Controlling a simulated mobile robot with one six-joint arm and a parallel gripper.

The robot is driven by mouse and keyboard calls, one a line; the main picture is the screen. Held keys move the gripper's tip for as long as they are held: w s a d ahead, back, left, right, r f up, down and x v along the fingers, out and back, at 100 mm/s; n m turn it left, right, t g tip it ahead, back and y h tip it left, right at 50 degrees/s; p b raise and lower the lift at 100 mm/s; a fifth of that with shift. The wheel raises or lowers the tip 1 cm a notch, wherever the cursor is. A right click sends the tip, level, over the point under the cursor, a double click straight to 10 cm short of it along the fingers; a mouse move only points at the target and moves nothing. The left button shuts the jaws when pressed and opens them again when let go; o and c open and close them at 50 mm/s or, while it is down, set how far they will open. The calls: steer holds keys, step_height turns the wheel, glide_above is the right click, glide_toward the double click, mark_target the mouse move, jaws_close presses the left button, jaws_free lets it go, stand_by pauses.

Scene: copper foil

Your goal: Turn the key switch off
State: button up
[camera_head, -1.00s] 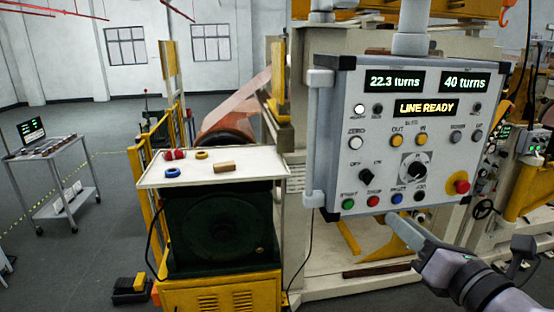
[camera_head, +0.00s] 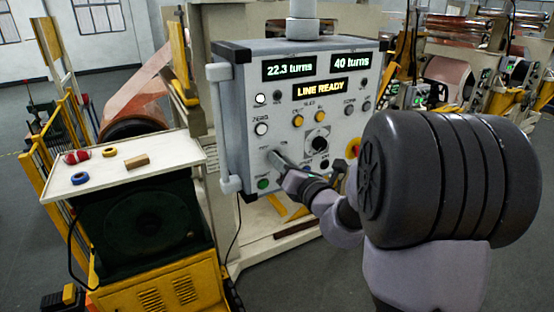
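The grey control panel (camera_head: 245,105) hangs in the middle of the view, its top display reading 22.3 turns and 40 turns, with LINE READY below. My gripper (camera_head: 274,156) is at the lower left of the panel face, by a small switch label (camera_head: 262,153). Its narrow grey fingers cover the dark two-position switch there, so the switch's setting is hidden. I cannot tell whether the fingers touch it or how far apart they are. My forearm covers part of the panel's lower right.
A round dial (camera_head: 317,143) and a small black knob (camera_head: 324,163) sit just right of my gripper. A green button (camera_head: 263,184) is below it. The red-and-yellow stop button (camera_head: 353,148) is partly behind my arm. A white tray table (camera_head: 110,185) stands at left.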

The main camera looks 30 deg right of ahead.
steer(key=shift+c, duration=0.3)
jaws_close()
steer(key=n+b, duration=0.5)
steer(key=b, duration=0.1)
steer(key=n+b, duration=0.6)
steer(key=b, duration=0.1)
steer(key=shift+a+f+n, duration=0.15)
steer(key=shift+n, duration=0.45)
